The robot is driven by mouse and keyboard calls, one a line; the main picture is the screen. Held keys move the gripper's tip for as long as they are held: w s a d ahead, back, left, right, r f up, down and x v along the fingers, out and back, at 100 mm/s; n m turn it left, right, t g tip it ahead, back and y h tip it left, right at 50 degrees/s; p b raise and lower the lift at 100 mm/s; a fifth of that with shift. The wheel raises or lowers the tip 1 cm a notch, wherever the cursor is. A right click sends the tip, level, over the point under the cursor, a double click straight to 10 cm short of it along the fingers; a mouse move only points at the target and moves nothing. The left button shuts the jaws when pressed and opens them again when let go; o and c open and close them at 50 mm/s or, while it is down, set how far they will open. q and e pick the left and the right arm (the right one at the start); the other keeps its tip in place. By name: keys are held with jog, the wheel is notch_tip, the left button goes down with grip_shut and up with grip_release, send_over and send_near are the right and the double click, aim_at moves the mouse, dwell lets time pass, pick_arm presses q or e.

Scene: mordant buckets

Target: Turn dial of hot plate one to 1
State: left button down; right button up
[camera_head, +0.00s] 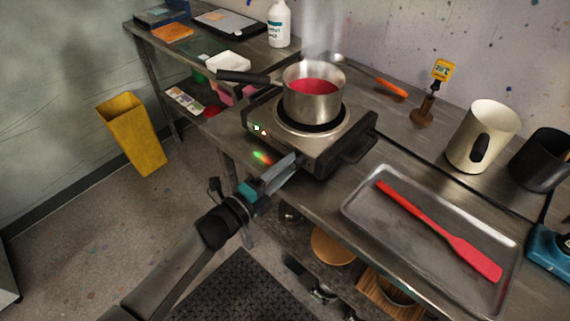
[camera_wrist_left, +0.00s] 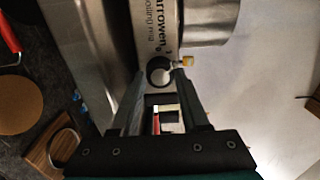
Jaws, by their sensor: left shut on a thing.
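Hot plate one (camera_head: 325,150), a steel single-ring plate, stands on the metal bench in the head view, with small lit lamps on its front. Its front panel (camera_wrist_left: 147,15) shows in the left wrist view with printed lettering. The round dark dial (camera_wrist_left: 158,70) sits on that panel between my left fingertips. My left gripper (camera_head: 297,158) reaches the plate's front from below left and is shut on the dial. In the head view the gripper covers the dial. I cannot read the dial's setting. My right gripper is not in view.
A steel pot (camera_head: 313,102) of red liquid steams on the plate, its black handle (camera_head: 243,77) pointing left. A metal tray (camera_head: 376,223) with a red spatula (camera_head: 440,232) lies to the right. A cream jug (camera_head: 482,137) stands behind it. A yellow bin (camera_head: 133,134) stands on the floor.

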pick_arm(q)
jog(key=n+p, duration=0.1)
jog(key=n, duration=0.2)
jog(key=shift+f+n, duration=0.1)
jog(key=shift+n, duration=0.3)
dwell(0.4)
jog(key=shift+c, duration=2)
grip_release()
